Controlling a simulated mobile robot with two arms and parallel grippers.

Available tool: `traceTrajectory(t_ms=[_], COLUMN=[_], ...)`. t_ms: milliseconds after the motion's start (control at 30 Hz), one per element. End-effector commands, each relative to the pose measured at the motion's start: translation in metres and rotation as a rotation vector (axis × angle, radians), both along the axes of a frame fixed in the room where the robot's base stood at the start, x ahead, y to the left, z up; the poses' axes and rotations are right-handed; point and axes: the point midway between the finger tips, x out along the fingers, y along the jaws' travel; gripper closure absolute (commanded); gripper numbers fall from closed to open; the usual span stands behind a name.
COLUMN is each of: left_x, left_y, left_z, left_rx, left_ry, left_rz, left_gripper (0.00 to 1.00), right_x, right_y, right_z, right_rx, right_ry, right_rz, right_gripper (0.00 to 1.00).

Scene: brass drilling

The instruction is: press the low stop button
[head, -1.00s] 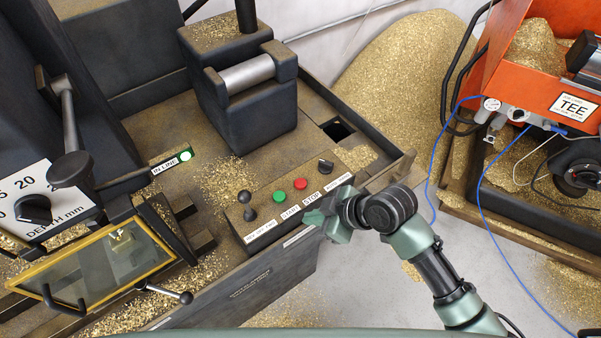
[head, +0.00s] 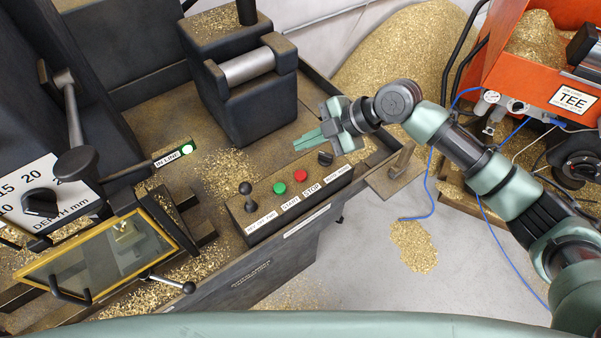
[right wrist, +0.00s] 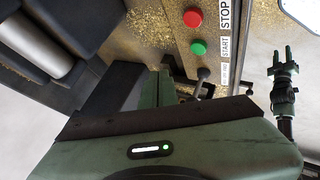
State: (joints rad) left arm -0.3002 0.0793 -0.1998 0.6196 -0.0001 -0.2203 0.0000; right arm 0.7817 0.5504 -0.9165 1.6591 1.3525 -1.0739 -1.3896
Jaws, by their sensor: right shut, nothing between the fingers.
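The red stop button (head: 300,176) sits on the low control box (head: 262,219), right of the green start button (head: 279,188). In the right wrist view the red button (right wrist: 193,18) is near the top, with the green button (right wrist: 199,47) below it. My right gripper (head: 300,143) is shut and empty above the machine bed, behind the box and apart from the red button. Its fingers (right wrist: 166,88) point away from the camera in the right wrist view. My left gripper (right wrist: 285,65) shows small at the right of that view; its jaw state is unclear.
A dark block with a metal roller (head: 246,72) rises behind. A gold-framed window (head: 97,258) is at left. Brass chips lie about.

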Motion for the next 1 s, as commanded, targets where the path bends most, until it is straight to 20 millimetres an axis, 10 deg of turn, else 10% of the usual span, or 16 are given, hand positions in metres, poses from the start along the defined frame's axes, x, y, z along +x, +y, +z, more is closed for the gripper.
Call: traceTrajectory(t_ms=[1000], left_x=[0.001], left_y=[0.000], left_z=[-0.060], left_rx=[0.001], left_ry=[-0.002], left_rz=[-0.001], left_gripper=[0.64], right_x=[0.000], right_y=[0.000], right_z=[-0.089], right_rx=[0.001], right_ry=[0.001], right_rz=[-0.002], right_gripper=[1.00])
